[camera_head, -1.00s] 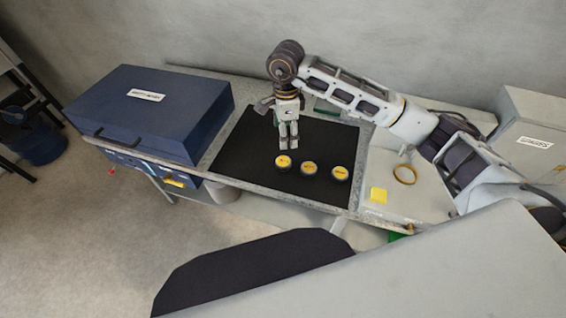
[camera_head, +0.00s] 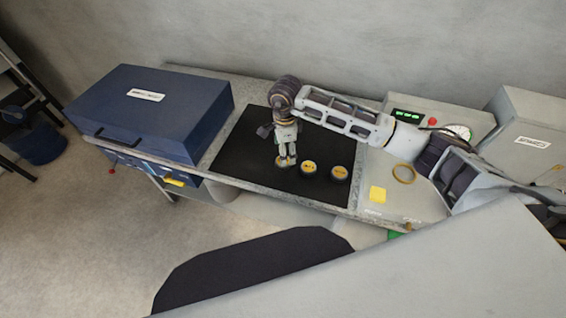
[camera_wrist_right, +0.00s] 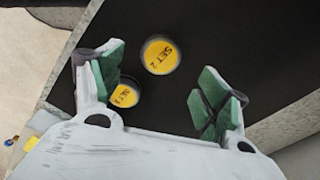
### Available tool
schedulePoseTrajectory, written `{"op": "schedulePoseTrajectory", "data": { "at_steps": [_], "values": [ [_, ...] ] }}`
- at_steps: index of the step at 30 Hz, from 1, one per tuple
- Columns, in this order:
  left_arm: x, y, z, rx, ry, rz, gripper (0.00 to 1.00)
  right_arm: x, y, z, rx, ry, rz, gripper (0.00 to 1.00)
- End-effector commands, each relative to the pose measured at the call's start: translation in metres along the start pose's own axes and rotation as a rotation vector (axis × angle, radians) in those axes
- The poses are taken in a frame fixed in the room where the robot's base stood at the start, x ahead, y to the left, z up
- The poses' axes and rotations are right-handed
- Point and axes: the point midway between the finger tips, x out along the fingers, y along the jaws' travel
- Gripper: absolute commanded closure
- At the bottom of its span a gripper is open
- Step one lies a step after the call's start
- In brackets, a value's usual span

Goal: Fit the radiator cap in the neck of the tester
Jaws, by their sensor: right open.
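Three round black caps with yellow tops lie in a row on the black mat (camera_head: 245,140). In the head view the left cap (camera_head: 281,162) is partly hidden by my right gripper (camera_head: 287,163); the middle cap (camera_head: 308,168) and right cap (camera_head: 340,173) show fully. My right gripper points down at the left cap, its green-padded fingers apart and empty. A brass-coloured ring (camera_head: 404,173), possibly the tester's neck, sits on the pale panel at right.
A large blue case (camera_head: 150,105) stands left of the mat. A green display (camera_head: 407,114), red button (camera_head: 432,122) and round gauge (camera_head: 459,132) are behind my right arm. A grey box (camera_head: 530,125) stands at far right.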

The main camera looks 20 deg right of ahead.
Motion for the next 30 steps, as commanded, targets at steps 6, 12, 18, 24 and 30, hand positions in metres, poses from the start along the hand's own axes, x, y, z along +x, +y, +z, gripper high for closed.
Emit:
{"op": "schedulePoseTrajectory", "data": {
  "at_steps": [6,12,18,24,30],
  "values": [
    [0.0,0.001,0.0,0.001,0.0,0.001,0.29,0.0,0.0,0.0,0.0,0.0,0.0,0.24],
    [-0.001,0.001,0.0,0.001,0.0,0.001,0.29,0.004,0.0,0.0,0.0,0.0,0.001,0.24],
    [-0.006,0.002,-0.001,0.001,0.001,0.003,0.29,0.019,0.001,0.001,-0.001,0.0,0.003,0.24],
    [-0.01,0.007,-0.001,0.0,0.0,0.008,0.29,0.041,0.001,0.002,0.001,0.0,0.002,0.24],
    [-0.011,0.011,0.0,0.0,-0.002,0.013,0.29,0.052,0.0,0.002,-0.001,0.0,0.0,0.24]
  ]
}}
